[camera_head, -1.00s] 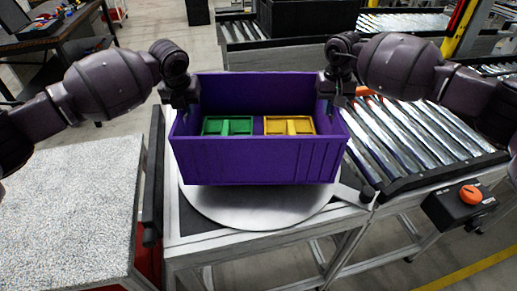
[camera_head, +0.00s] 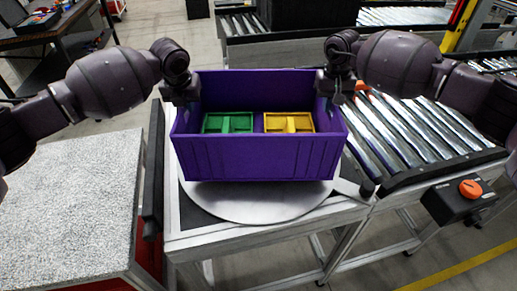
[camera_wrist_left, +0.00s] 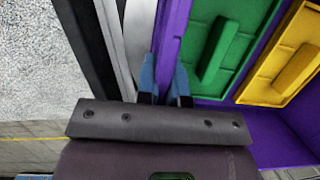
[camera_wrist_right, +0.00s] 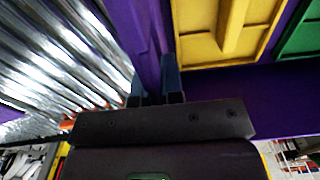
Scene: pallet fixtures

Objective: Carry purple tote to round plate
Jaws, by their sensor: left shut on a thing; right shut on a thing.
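The purple tote (camera_head: 258,158) is an open box over the round plate (camera_head: 262,205) in the head view. It holds a green part (camera_head: 228,123) on the left and a yellow part (camera_head: 289,122) on the right. The plate is a grey metal disc; its front rim shows below the tote. I cannot tell whether the tote touches it. My left gripper (camera_wrist_left: 165,85) is shut on the tote's left wall, and my right gripper (camera_wrist_right: 154,80) is shut on its right wall. The tote looks about level.
A roller conveyor (camera_head: 420,130) lies right of the plate. A control box with an orange knob (camera_head: 470,189) sits at the front right. A grey speckled table (camera_head: 70,205) stands at the left, with a dark upright bar (camera_head: 153,180) between it and the plate's stand.

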